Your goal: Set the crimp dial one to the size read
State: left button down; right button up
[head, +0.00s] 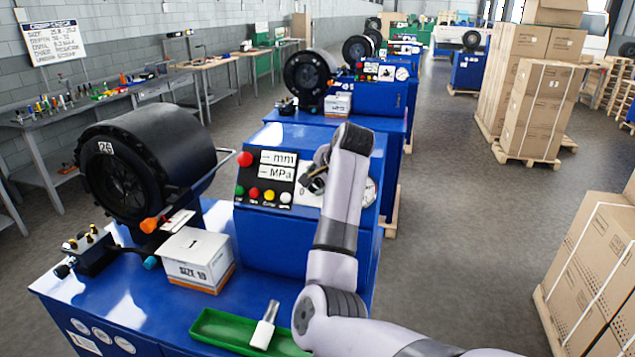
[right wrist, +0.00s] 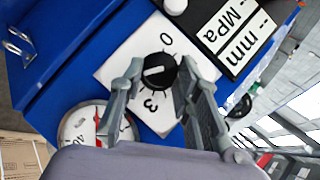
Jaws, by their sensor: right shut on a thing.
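The crimp dial is a black round knob (right wrist: 158,71) on a white plate (right wrist: 118,62), seen in the right wrist view. A 0 is legible above the knob and a 3 below it; other marks are hidden or unclear. A white line on the knob lies nearly level in the picture. My right gripper (right wrist: 157,78) is shut on the knob, one finger on each side. In the head view my right gripper (head: 315,181) is at the blue panel (head: 265,222), and my arm hides most of the dial. A white box (head: 198,258) reads SIZE, its number hard to read. My left gripper is out of view.
A round gauge (right wrist: 84,127) sits beside the dial. The panel has a red button (head: 245,159) and mm and MPa displays. The black crimper head (head: 150,160) is marked 26. A green tray (head: 220,330) holds a metal fitting (head: 265,326). Stacked cartons (head: 595,270) stand right.

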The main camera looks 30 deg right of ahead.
jog(key=o, duration=1.2)
jog(key=shift+c, duration=0.2)
jog(key=v, duration=1.2)
